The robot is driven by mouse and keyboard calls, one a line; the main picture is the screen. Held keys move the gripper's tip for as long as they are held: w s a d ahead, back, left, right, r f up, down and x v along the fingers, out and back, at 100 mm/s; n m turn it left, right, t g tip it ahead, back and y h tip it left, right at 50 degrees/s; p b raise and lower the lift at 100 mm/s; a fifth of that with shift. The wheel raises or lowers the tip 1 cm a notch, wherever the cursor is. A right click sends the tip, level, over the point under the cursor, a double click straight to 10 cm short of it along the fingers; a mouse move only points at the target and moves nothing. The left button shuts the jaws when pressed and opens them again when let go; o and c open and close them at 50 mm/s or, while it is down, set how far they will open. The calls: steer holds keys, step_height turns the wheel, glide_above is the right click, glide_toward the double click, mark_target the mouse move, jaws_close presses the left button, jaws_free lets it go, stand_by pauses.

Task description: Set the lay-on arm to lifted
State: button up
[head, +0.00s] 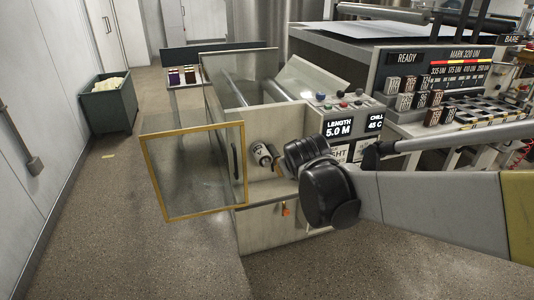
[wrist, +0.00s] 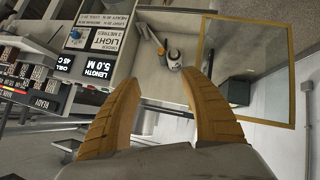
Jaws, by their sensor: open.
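My gripper (wrist: 165,78) is open and empty in the wrist view, its two tan fingers apart. It faces the open front bay of the machine. A pale cylindrical part with dark markings (wrist: 175,62) lies ahead, between the fingers in the picture, with a small orange part (wrist: 173,53) and a grey bar (wrist: 144,32) beside it. The cylindrical part (head: 262,154) also shows in the head view, left of my black wrist. An orange-tipped handle (head: 285,209) is lower on the front. I cannot tell which part is the lay-on arm; my wrist hides some of the bay.
A yellow-framed clear door (head: 196,168) stands open left of the bay. A control panel (head: 345,112) with a LENGTH 5.0 M display is above right. A green bin (head: 107,104) stands at the left wall. The floor in front is clear.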

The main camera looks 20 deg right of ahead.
steer(key=w+d+f+n+t+h, duration=0.1)
steer(key=w+d+f, duration=0.1)
steer(key=w, duration=0.7)
steer(key=n+t+h+p, duration=0.1)
steer(key=n+t+p, duration=0.1)
steer(key=n+t, duration=0.25)
glide_toward(275, 155)
steer(key=s, duration=0.3)
steer(key=shift+g, duration=0.35)
steer(key=b+x, duration=0.1)
steer(key=x, duration=0.2)
steer(key=b+x, duration=0.1)
steer(key=x, duration=0.2)
steer(key=f+b+x, duration=0.1)
steer(key=x, duration=0.2)
steer(key=shift+w+d+f, duration=0.1)
steer(key=shift+d+f, duration=0.05)
steer(key=shift+d, duration=0.2)
steer(key=shift+w+d+b, duration=0.15)
steer(key=shift+w+b, duration=0.2)
steer(key=shift+w, duration=0.25)
jaws_close()
